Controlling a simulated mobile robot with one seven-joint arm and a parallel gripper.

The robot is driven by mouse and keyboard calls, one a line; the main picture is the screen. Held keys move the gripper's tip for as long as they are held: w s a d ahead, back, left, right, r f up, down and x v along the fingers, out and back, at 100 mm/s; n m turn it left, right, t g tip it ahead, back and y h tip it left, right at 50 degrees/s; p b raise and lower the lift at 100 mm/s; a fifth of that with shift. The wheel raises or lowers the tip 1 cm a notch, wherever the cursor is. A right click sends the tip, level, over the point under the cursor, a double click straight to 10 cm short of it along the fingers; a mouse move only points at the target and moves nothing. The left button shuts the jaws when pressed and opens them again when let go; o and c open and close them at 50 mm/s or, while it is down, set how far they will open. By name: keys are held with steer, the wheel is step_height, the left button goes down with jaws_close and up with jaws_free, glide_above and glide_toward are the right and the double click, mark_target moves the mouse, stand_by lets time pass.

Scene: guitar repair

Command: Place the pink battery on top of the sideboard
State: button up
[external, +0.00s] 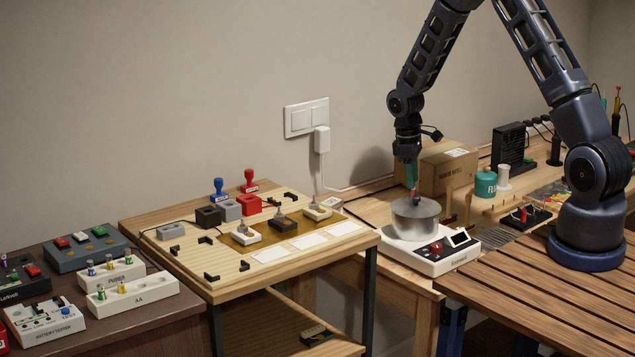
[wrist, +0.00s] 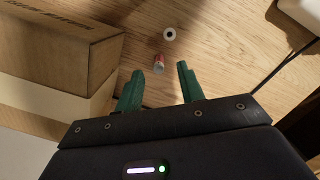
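A small pinkish-red and grey cylinder (wrist: 158,63), which looks like the pink battery, stands or lies on the wooden bench top in the wrist view. It is just beyond my fingertips, nearer the left one. My gripper (wrist: 156,72) has its two teal fingers spread apart with nothing held between them. In the external view my gripper (external: 411,178) points down behind the grey metal pot (external: 415,219), and I cannot clearly make out the battery there. The dark brown furniture at the left, which seems to be the sideboard (external: 172,326), carries battery and fuse holders.
A cardboard box (external: 447,168) stands close beside my gripper and also fills the left of the wrist view (wrist: 62,50). A white ring-shaped thing (wrist: 169,34) lies beyond the battery. A wooden workstation table (external: 205,285) with stamps stands between the bench and the sideboard.

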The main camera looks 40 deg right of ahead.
step_height(320, 180, down, 4)
steer(key=shift+s+d+f, duration=0.15)
jaws_close()
stand_by(0.3)
step_height(320, 180, up, 20)
steer(key=f, duration=0.1)
steer(key=w+a+f+m, duration=0.1)
steer(key=w+f+m, duration=0.1)
steer(key=f, duration=0.2)
steer(key=w+a+f+m, duration=0.1)
steer(key=w+f+m, duration=0.1)
steer(key=w+f, duration=0.1)
steer(key=w+a+f+m, duration=0.1)
steer(key=w+f+m, duration=0.1)
steer(key=f, duration=0.4)
steer(key=shift+w+f+m+y, duration=0.1)
steer(key=shift+w+m+y, duration=0.1)
steer(key=shift+m+y, duration=0.2)
